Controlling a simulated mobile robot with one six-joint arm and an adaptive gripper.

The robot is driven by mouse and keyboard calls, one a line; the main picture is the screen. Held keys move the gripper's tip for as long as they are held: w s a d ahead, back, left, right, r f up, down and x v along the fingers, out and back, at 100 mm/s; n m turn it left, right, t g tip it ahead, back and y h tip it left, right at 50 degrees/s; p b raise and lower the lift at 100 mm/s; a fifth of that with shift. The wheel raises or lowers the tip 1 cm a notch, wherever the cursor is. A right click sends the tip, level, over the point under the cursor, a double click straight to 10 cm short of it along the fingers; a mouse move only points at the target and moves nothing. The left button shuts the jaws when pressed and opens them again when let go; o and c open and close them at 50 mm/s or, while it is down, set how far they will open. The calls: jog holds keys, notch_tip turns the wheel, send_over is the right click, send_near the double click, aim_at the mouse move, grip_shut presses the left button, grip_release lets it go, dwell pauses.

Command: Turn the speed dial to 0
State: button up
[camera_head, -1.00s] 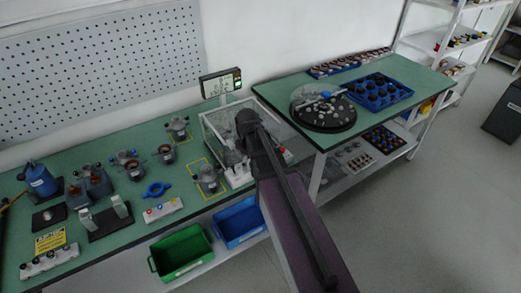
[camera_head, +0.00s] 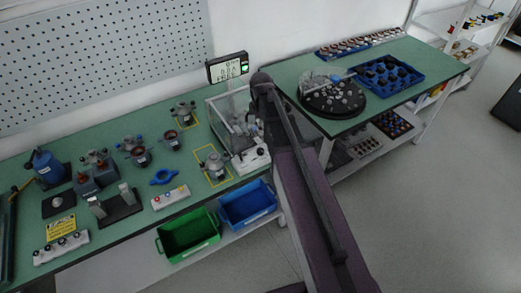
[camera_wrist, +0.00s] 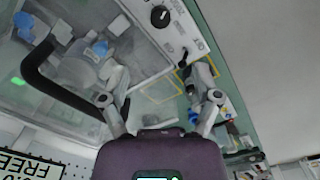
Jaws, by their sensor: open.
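The white control box (camera_head: 252,158) stands at the front of a clear-walled enclosure on the green bench. In the wrist view, the box (camera_wrist: 178,38) carries a round black dial (camera_wrist: 160,16) with marks around it, at the top edge of the picture. The dial's set number is too small to read. My gripper (camera_wrist: 157,98) is open and empty, its two fingers apart. The dial lies beyond the fingertips, not between them. In the head view, my arm hides part of the enclosure, and the fingers cannot be made out.
The clear enclosure (camera_head: 222,108) has a black bar handle (camera_wrist: 42,70), close to my left finger in the wrist view. A display (camera_head: 228,67) stands behind. A motor part (camera_head: 214,165) sits in a yellow outline left of the box. A round turntable (camera_head: 331,101) is to the right.

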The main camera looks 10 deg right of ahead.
aim_at(261, 150)
jog(key=shift+f+b, duration=6.75)
jog(key=shift+f, duration=0.05)
grip_shut()
